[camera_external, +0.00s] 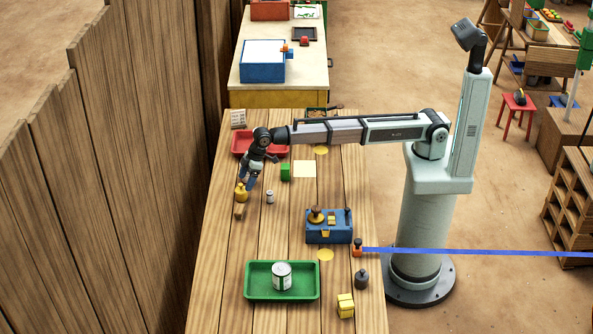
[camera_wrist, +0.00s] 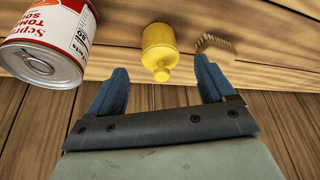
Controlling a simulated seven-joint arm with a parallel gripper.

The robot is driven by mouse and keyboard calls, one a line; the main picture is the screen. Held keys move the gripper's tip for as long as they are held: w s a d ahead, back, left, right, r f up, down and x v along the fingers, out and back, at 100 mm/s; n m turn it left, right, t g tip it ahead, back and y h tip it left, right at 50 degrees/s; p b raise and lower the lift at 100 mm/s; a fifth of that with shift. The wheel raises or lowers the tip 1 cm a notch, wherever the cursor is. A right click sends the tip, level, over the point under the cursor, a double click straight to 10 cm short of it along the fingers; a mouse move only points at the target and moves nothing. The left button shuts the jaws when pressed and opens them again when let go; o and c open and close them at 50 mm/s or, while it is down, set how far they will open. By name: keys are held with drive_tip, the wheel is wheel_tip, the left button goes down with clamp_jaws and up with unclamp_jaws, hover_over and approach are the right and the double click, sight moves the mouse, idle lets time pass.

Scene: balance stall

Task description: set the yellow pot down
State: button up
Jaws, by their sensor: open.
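The yellow pot (camera_external: 241,194), with a small knob at one end, is at the left part of the wooden table. In the wrist view the yellow pot (camera_wrist: 158,45) shows between and just beyond the two blue fingers. My gripper (camera_external: 246,180) is directly above and beside it in the external view. In the wrist view my gripper (camera_wrist: 161,68) is open, with a gap between each finger and the pot. The pot's contact with the table is hard to make out.
A soup can (camera_wrist: 45,42) is close left of the fingers; a brush (camera_wrist: 216,46) is close right. A green block (camera_external: 285,172), red tray (camera_external: 243,143), blue box (camera_external: 318,236) and green tray (camera_external: 256,290) stand on the table. Bare planks lie between the soup can and green tray.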

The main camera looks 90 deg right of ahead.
drive_tip(key=shift+v, duration=2.55)
